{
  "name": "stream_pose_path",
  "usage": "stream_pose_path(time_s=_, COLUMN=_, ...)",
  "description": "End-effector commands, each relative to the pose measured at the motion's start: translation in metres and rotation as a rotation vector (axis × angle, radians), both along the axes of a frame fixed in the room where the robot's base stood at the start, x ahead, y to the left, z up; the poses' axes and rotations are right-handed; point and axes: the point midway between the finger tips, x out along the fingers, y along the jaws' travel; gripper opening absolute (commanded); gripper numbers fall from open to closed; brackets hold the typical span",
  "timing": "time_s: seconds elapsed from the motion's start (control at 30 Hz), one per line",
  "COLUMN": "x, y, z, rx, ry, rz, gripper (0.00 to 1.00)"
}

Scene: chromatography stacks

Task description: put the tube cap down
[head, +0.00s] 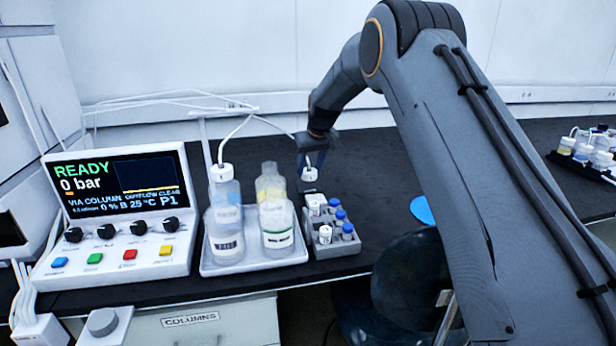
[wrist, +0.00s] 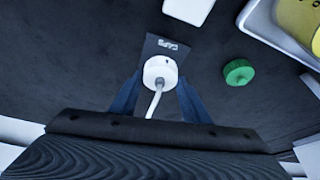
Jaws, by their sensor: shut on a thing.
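The tube cap (wrist: 160,72) is white and round, with a thin pale tube running out of it toward my gripper. My gripper (head: 308,160) is shut on the cap, which shows small and white in the head view (head: 310,174). In the wrist view the two dark blue fingers flank the cap. I cannot tell whether the cap touches the pad.
A green cap (wrist: 238,72) lies right of the pad. A tray (head: 254,262) holds bottles, left of a vial rack (head: 336,243) with white and blue caps. The control unit (head: 120,215) stands at the left. Dark bench around the pad is mostly clear.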

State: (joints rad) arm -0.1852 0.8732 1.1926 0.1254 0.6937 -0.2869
Motion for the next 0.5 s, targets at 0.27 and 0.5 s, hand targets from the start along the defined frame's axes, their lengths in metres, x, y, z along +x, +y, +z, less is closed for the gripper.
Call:
stream_pose_path(time_s=0.27, x=-0.001, y=0.003, z=-0.033, rx=0.001, ry=0.001, rz=0.003, gripper=0.19)
stream_pose_path(time_s=0.5, x=-0.001, y=0.004, z=-0.033, rx=0.000, ry=0.001, rz=0.004, gripper=0.19)
